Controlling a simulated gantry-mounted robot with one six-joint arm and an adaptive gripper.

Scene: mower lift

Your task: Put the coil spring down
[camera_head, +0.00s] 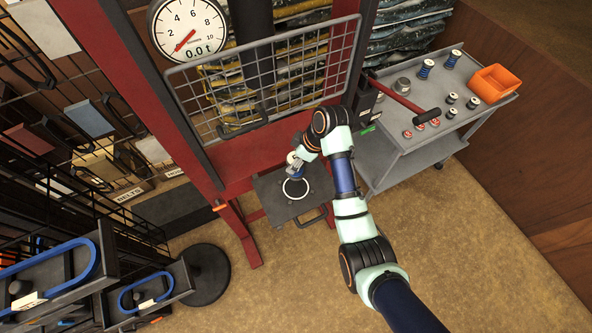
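My gripper (295,168) points down over the dark press plate (276,212), close to a white ring (296,188) on that plate. It is small and partly hidden by its own wrist, so I cannot tell its finger opening or whether a coil spring is in it. Two blue, ribbed, spring-like pieces stand upright on the grey cart at the right: one nearer (426,68) and one farther back (452,60). I cannot tell for sure that either is the coil spring.
The red press frame (215,150) has a raised wire guard (265,80) and a gauge (187,30) reading 0.0 t. The grey cart (400,150) holds a hammer (400,95), an orange bin (495,83) and several small parts. Racks with blue belts (150,290) stand at left.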

